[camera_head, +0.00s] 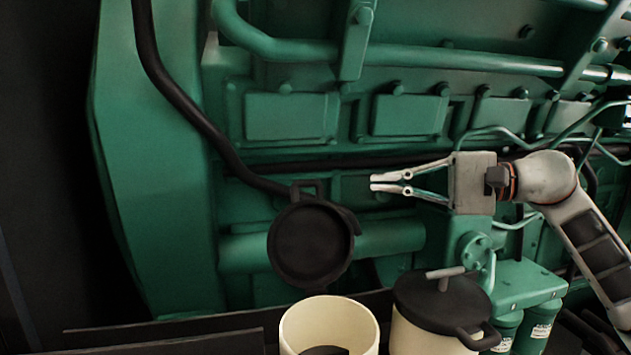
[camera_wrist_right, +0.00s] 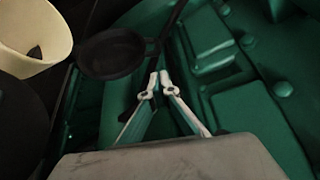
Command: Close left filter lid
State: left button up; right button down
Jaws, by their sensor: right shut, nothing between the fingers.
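The left filter lid (camera_head: 310,243) is a round black lid with a loop handle. It stands open and upright, above and behind the open cream left filter canister (camera_head: 331,327). My right gripper (camera_head: 372,183) is shut and empty, to the right of the lid and a little above it, apart from it. In the right wrist view my gripper (camera_wrist_right: 156,76) points toward the lid (camera_wrist_right: 110,54), whose rim lies just beyond and left of the fingertips. The cream canister (camera_wrist_right: 35,35) shows at the upper left there. My left gripper is not in view.
The right filter canister (camera_head: 420,338) beside it has its black lid (camera_head: 443,300) on, with a T-shaped handle on top. The green engine block (camera_head: 290,115) with pipes stands close behind. Green small filters (camera_head: 540,325) are at the lower right.

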jog(key=r+p+x, duration=0.1)
jog(key=p+x, duration=0.1)
jog(key=x, duration=0.8)
jog(key=shift+f, duration=0.45)
